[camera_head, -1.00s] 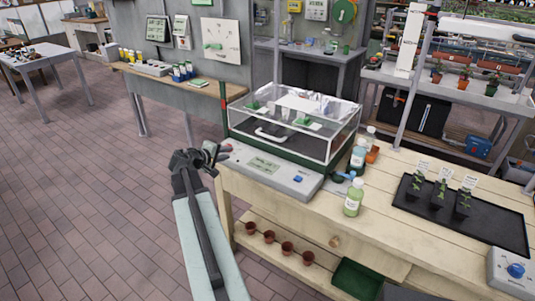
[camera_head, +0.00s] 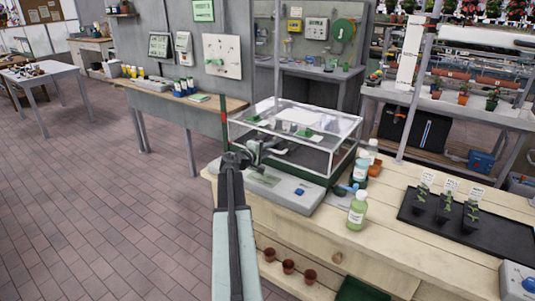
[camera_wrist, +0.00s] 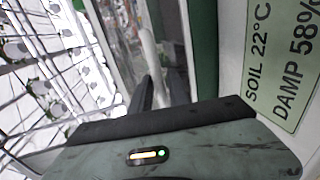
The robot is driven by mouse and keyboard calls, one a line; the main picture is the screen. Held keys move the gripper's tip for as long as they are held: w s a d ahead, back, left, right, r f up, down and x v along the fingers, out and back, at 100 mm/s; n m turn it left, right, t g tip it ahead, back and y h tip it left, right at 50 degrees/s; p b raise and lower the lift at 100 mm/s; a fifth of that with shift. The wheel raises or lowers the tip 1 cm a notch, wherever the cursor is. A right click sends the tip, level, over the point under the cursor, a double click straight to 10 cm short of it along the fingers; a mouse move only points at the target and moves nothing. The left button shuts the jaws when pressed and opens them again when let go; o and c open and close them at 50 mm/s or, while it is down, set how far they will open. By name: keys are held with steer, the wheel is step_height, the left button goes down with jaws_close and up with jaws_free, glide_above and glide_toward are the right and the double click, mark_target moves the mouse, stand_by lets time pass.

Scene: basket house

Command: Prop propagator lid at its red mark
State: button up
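The propagator has a clear box lid (camera_head: 345,131) with pale edges on a dark green base. The lid sits down on the base and looks closed. My gripper (camera_head: 268,150) is at the lid's front wall, above the grey control panel (camera_head: 294,196). The panel display (camera_wrist: 284,60) shows at right.
A black tray (camera_head: 410,208) with labelled seedlings is further right. Pots (camera_head: 289,266) sit on the shelf below. Open brick floor lies to the left.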

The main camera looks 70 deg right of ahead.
jaws_close()
stand_by(1.4)
